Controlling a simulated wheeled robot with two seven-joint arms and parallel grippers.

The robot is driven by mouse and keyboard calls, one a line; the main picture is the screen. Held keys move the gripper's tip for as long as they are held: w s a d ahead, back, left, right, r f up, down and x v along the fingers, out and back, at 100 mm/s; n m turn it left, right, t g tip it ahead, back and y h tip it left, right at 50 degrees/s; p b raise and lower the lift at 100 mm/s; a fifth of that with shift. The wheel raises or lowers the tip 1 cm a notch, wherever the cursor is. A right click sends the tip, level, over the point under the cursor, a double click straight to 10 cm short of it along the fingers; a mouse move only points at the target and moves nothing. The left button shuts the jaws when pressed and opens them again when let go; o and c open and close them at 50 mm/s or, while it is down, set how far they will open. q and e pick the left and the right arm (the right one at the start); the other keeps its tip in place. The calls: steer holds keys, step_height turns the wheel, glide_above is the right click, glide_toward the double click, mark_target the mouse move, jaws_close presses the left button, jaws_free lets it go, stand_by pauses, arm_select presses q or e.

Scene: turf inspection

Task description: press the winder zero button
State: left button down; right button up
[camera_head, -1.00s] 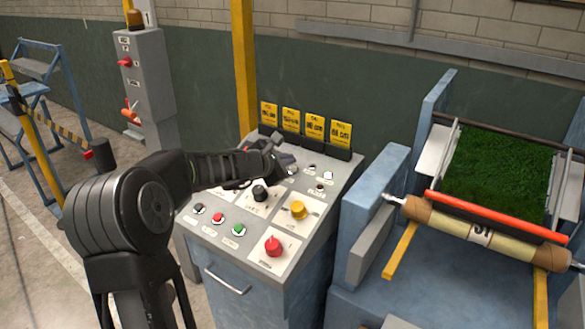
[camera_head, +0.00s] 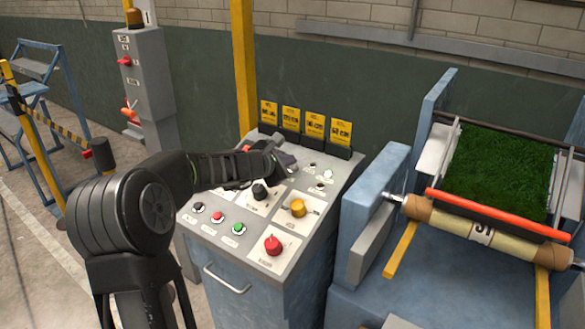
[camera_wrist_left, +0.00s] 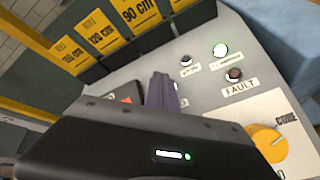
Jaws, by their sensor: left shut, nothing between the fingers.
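The control panel (camera_head: 251,205) has a sloped grey top with several buttons, knobs and lamps. I cannot read which one is the winder zero button; the labels are too small or covered. My left gripper (camera_head: 289,163) reaches over the panel's upper middle from the left. Its fingers are shut and empty, low over the panel; I cannot tell whether they touch it. In the left wrist view the dark fingers (camera_wrist_left: 163,91) hide the panel surface below them. A red-orange part (camera_wrist_left: 127,99) shows just left of them. My right gripper is out of view.
Lamps stand right of the fingers: a green-lit one (camera_wrist_left: 221,50) and a dark red FAULT lamp (camera_wrist_left: 234,74). A yellow knob (camera_head: 298,208), black knob (camera_head: 260,192) and red mushroom button (camera_head: 273,245) lie nearer. Yellow cards (camera_head: 315,123) line the back edge. The turf machine (camera_head: 376,195) stands right.

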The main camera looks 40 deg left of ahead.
arm_select(q)
steer(key=shift+w+f+b, duration=0.15)
steer(key=shift+f+b, duration=0.35)
stand_by(0.7)
stand_by(0.3)
steer(key=shift+s+r+p, duration=0.3)
steer(key=shift+r+p, duration=0.35)
steer(key=shift+r, duration=0.25)
steer(key=shift+s+r+p, duration=0.2)
steer(key=shift+r+p, duration=0.3)
steer(key=shift+r, duration=0.15)
steer(key=shift+s+r+p, duration=0.15)
steer(key=shift+r+p, duration=0.3)
steer(key=shift+r, duration=0.15)
steer(key=shift+s+r+p, duration=0.25)
steer(key=shift+r+p, duration=0.2)
steer(key=shift+r, duration=0.1)
steer(key=shift+s+r+p, duration=0.25)
steer(key=shift+r+p, duration=0.15)
steer(key=shift+r, duration=0.15)
